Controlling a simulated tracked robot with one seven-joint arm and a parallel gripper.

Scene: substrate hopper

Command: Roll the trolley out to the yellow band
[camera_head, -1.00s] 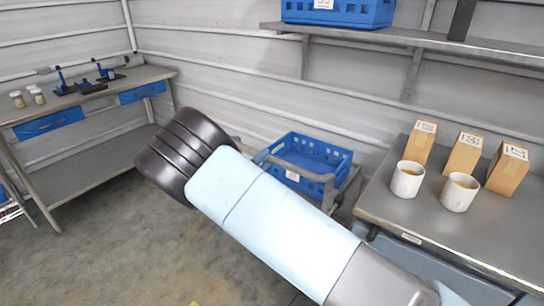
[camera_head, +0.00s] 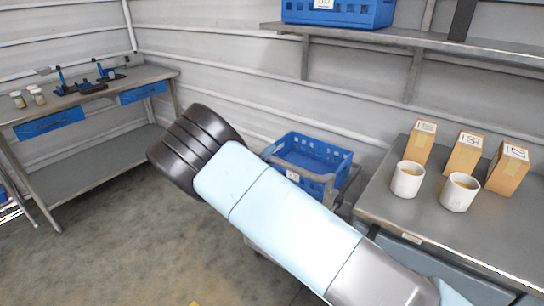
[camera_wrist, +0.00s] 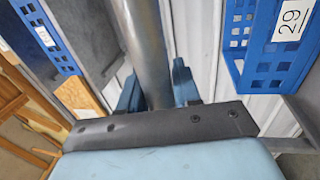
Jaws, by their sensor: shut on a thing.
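The trolley (camera_head: 329,184) has a grey frame and carries a blue crate (camera_head: 312,152). It stands near the back wall, left of the grey bench, partly hidden behind my arm. In the wrist view, my gripper (camera_wrist: 157,88) is shut on a grey bar (camera_wrist: 143,35), which looks like the trolley's handle. A blue crate with a "29" label (camera_wrist: 275,45) shows to its right. In the head view, my arm hides the gripper.
The bench (camera_head: 395,214) on the right holds two white cups (camera_head: 408,180) and several labelled boxes (camera_head: 465,154). Above is a wall shelf (camera_head: 420,43) with another blue crate (camera_head: 338,10). A workbench (camera_head: 100,92) stands at left. The floor (camera_head: 130,240) between is clear.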

